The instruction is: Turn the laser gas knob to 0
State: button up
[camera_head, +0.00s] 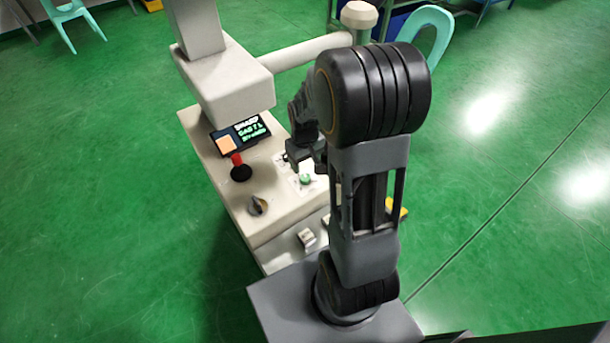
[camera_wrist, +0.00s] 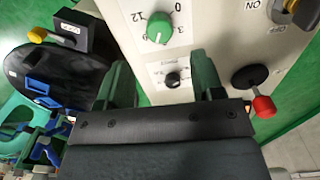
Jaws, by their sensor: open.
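A black knob (camera_wrist: 173,79) on a small white label with tiny print sits on the pale panel in the wrist view. A green knob (camera_wrist: 160,29) on a numbered dial with 12, 0 and 3 is above it, and it shows in the head view (camera_head: 306,180). I cannot read which knob is the laser gas one. My gripper (camera_wrist: 163,72) is open and empty, its fingers either side of the black knob in the picture; the depth is unclear. In the head view my gripper (camera_head: 300,150) is over the panel, partly hidden by my arm.
A red-topped lever (camera_wrist: 262,102) stands right of my gripper. A lit screen (camera_head: 240,133) reads "GAS" with a 1. A grey-and-yellow knob (camera_head: 257,206) is on the panel's near side.

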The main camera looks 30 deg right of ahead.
aim_at(305, 177)
notch_tip(305, 177, down, 7)
jog(key=shift+f, duration=0.15)
dwell(0.4)
jog(key=c, duration=0.9)
